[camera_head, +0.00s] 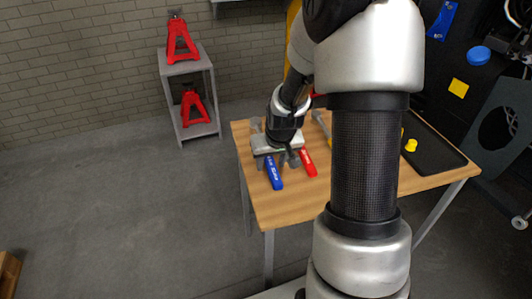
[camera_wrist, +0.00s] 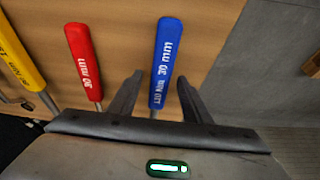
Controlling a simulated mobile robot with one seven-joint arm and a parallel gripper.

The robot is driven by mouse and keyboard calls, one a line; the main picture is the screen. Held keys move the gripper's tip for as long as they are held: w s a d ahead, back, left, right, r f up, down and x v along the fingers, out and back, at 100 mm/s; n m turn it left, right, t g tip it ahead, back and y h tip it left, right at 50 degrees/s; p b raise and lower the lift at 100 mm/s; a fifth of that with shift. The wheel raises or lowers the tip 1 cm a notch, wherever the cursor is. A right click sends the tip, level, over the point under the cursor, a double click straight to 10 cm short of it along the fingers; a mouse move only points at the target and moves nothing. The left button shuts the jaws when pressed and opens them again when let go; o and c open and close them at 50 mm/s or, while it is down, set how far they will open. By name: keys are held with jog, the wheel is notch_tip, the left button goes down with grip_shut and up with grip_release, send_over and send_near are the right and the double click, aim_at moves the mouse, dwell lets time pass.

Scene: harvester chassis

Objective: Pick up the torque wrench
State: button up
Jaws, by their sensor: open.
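Wrench-like tools with coloured handles lie on the wooden table (camera_head: 285,210); the frames do not show clearly which is the torque wrench. A blue handle (camera_head: 275,175) lies nearest the table's left edge, a red handle (camera_head: 308,163) to its right. My gripper (camera_head: 277,163) is over the blue handle. In the wrist view my gripper (camera_wrist: 160,77) is open, its fingers on either side of the blue handle (camera_wrist: 164,55). The red handle (camera_wrist: 84,58) and a yellow handle (camera_wrist: 20,55) lie to the left, outside the fingers. The gripper body hides the tools' far ends.
A black mat (camera_head: 432,157) with a small yellow item (camera_head: 411,145) lies on the table's right side. A grey shelf (camera_head: 190,130) with red jack stands is at the back left. Dark machinery (camera_head: 480,75) stands at the right.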

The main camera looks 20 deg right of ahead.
grip_shut()
jog(key=shift+w+r, duration=0.1)
notch_tip(320, 180, up, 10)
jog(key=p, duration=0.3)
jog(key=shift+r, duration=0.25)
jog(key=c, duration=0.6)
grip_release()
grip_shut()
